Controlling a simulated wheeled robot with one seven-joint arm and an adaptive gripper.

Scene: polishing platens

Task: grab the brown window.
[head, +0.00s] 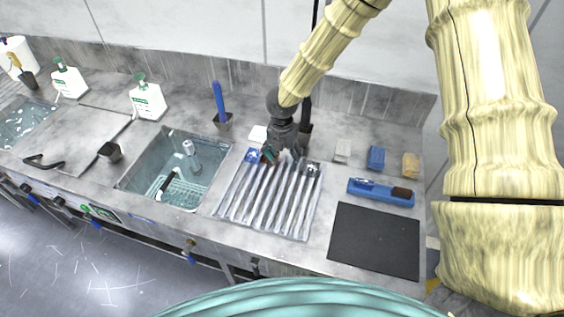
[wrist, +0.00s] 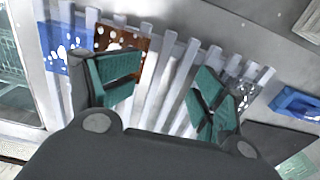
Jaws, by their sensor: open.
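The brown window (wrist: 124,42), a see-through brown piece with pale spots, sits in the ribbed metal rack (wrist: 178,62) in the wrist view, between a blue window (wrist: 66,52) and the middle of the rack. The left finger overlaps its lower part in the picture; I cannot tell if they touch. In the head view my gripper (head: 279,158) hangs over the back of the rack (head: 268,205) and mostly hides the brown window. In the wrist view my gripper (wrist: 165,84) has its teal finger pads wide apart, with only rack ribs showing between them.
A clear spotted window (wrist: 242,90) stands at the rack's right, near the right finger. A sink (head: 205,172) lies left of the rack. A blue tray with a brush (head: 380,192) and a black mat (head: 375,240) lie to the right. Bottles stand at the back left.

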